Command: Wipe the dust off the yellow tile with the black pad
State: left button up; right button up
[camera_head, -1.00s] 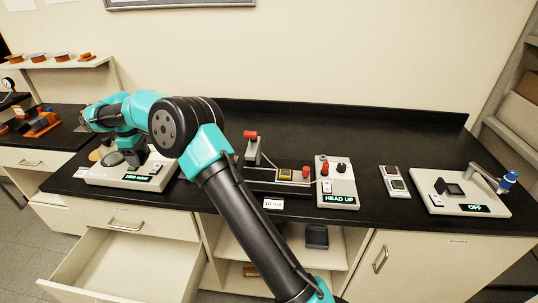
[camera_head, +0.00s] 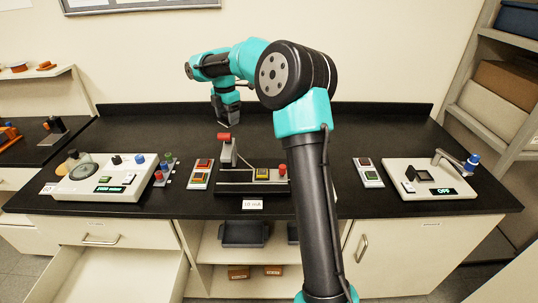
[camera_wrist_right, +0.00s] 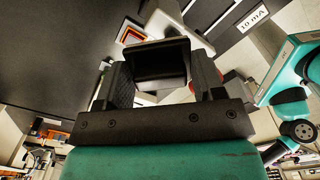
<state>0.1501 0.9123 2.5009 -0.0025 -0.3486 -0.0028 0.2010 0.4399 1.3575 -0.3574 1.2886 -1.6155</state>
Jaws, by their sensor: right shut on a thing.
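A yellow tile (camera_head: 262,174) sits on the black stylus profiler (camera_head: 235,188) at the middle of the bench. Dust on it is too small to make out. My right gripper (camera_head: 225,121) is behind and above the profiler, up and left of that tile and apart from it. In the right wrist view it is shut on the black pad (camera_wrist_right: 160,62), a dark block between its two jaws. My left gripper is not in view.
A device with knobs (camera_head: 72,188) is far left. The back bench is clear.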

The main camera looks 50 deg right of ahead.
aim_at(262, 170)
jog(key=s+f+n, duration=0.3)
jog(key=s, duration=0.2)
jog(key=s+f+n, duration=0.3)
jog(key=s, duration=0.2)
jog(key=s+d+f+n, duration=0.1)
jog(key=s+f+n, duration=0.2)
jog(key=s+f, duration=0.1)
jog(key=shift+s, duration=0.4)
jog(key=shift+f, duration=0.2)
jog(key=shift+f, duration=1.75)
jog(key=shift+f, duration=0.6)
jog(key=shift+w+d, duration=0.2)
jog(key=shift+w, duration=0.05)
jog(key=shift+w+d, duration=0.2)
jog(key=shift+d, duration=0.05)
jog(key=shift+s+a, duration=0.15)
jog(key=shift+a, duration=0.05)
